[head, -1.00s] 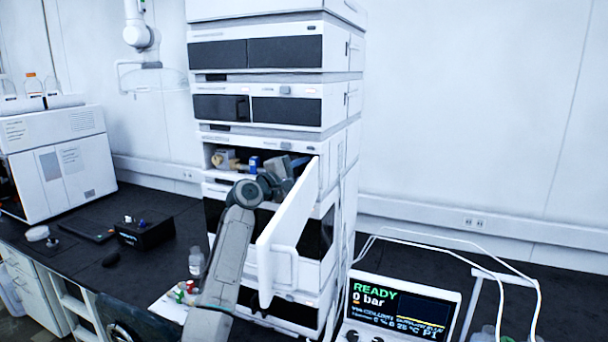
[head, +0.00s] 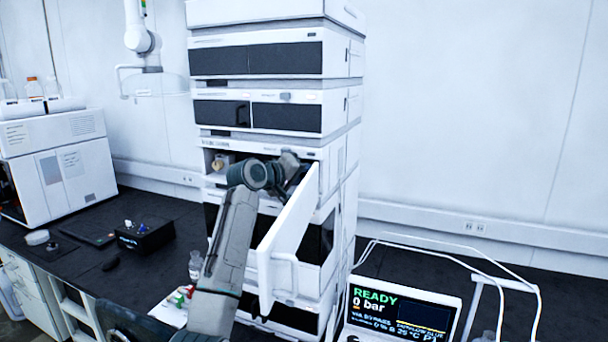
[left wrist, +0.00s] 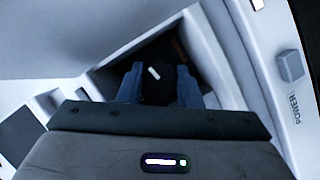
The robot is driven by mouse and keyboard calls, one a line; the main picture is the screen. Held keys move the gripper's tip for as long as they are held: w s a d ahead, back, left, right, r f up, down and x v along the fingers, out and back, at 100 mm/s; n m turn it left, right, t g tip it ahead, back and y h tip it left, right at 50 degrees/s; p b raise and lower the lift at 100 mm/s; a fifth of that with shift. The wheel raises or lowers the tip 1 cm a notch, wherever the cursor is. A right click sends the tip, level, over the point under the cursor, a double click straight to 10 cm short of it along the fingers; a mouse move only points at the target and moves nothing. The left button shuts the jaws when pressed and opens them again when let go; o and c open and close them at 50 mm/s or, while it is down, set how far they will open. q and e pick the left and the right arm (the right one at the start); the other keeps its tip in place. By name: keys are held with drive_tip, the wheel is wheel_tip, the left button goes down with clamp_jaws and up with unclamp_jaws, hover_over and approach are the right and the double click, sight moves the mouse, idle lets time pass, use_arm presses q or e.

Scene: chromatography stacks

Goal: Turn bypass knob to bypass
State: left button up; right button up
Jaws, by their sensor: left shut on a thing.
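The bypass knob (left wrist: 157,88) is a dark round knob with a short white mark, tilted in the left wrist view. My left gripper (left wrist: 158,92) is shut on it, one blue finger on each side. In the head view the left gripper (head: 290,168) reaches into the open compartment of the white instrument stack, and my wrist hides the knob. The screen (head: 402,308) at the lower right shows READY and 0 bar; a small line below appears to read VIA BYPASS. My right gripper is not in view.
The open white door (head: 287,235) stands out from the stack (head: 335,140), close to the right of my left arm. A small bottle (head: 195,268) and a black box (head: 146,235) stand on the dark bench to the left. A brass-coloured fitting (head: 219,165) shows inside the compartment.

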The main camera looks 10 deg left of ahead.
use_arm(q)
drive_tip(key=shift+f+m+y, duration=0.2)
drive_tip(key=shift+m+y, duration=0.1)
drive_tip(key=shift+m, duration=0.3)
drive_tip(key=shift+f, duration=0.1)
drive_tip(key=o, duration=0.7)
drive_tip(key=shift+r, duration=0.2)
drive_tip(key=shift+s+a+r, duration=0.1)
drive_tip(key=shift+s+a, duration=0.15)
drive_tip(key=shift+s, duration=0.25)
drive_tip(key=b+v, duration=0.4)
drive_tip(key=v, duration=0.5)
drive_tip(key=shift+s+r, duration=0.25)
drive_tip(key=shift+s, duration=0.05)
